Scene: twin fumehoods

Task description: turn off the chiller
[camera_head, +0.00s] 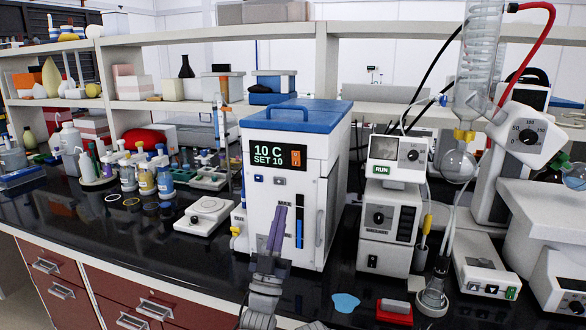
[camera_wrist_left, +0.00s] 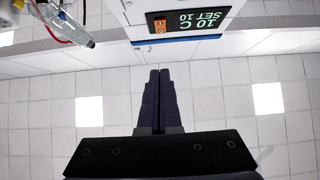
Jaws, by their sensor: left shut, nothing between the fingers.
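The chiller (camera_head: 318,226) is a white box with a blue lid and handle, standing on the black bench in the middle of the head view. Its dark display (camera_head: 278,155) is lit and reads "10 C SET 10", with an orange mark at its right. Two small buttons (camera_head: 280,180) sit below it. My left gripper (camera_head: 281,209) is shut and empty, its fingers pointing up in front of the chiller's front face, just below the buttons. In the left wrist view the closed fingers (camera_wrist_left: 160,74) lie below the upside-down display (camera_wrist_left: 188,22). Contact cannot be told. My right gripper is not in view.
A white instrument with a green RUN label (camera_head: 384,170) stands to the right, near glassware (camera_head: 458,165) on a stand. A flat white plate device (camera_head: 204,215) and several bottles (camera_head: 146,180) are to the left. A blue patch (camera_head: 345,302) lies on the bench.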

